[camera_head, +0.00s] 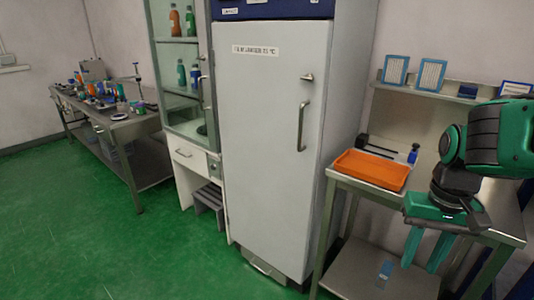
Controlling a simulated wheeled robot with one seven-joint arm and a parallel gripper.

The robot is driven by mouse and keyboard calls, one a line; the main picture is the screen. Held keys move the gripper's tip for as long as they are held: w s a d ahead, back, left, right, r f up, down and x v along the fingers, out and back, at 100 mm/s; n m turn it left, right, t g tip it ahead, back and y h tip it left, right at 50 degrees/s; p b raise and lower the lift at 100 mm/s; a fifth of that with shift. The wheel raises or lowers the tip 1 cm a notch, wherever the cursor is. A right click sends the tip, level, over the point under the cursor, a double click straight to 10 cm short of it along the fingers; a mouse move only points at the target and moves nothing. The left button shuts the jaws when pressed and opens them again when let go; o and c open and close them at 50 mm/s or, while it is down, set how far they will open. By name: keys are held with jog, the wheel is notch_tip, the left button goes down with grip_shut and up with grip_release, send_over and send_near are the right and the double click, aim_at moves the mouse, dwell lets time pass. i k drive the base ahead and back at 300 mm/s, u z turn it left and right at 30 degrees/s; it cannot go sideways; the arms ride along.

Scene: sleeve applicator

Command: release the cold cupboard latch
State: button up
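The cold cupboard (262,150) is a tall pale grey-white cabinet in the middle of the view, with its door shut. A small metal latch (307,77) sits near the upper right edge of the door. A vertical bar handle (302,126) is just below it. My gripper (425,252) is green, at the right of the view, with its two fingers pointing down and apart. Nothing shows between them. It is to the right of the cupboard and lower than the latch, well apart from both.
A steel side table (484,222) with an orange tray (372,169) and a small blue bottle (413,153) stands right of the cupboard. A glass-fronted cabinet (181,105) stands left of it. A cluttered bench (138,126) is farther left. The green floor (100,230) in front is clear.

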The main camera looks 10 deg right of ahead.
aim_at(309, 78)
jog(key=z, duration=0.05)
jog(key=k, duration=0.65)
jog(key=u, duration=0.7)
jog(key=i, duration=1.35)
jog(key=z, duration=0.15)
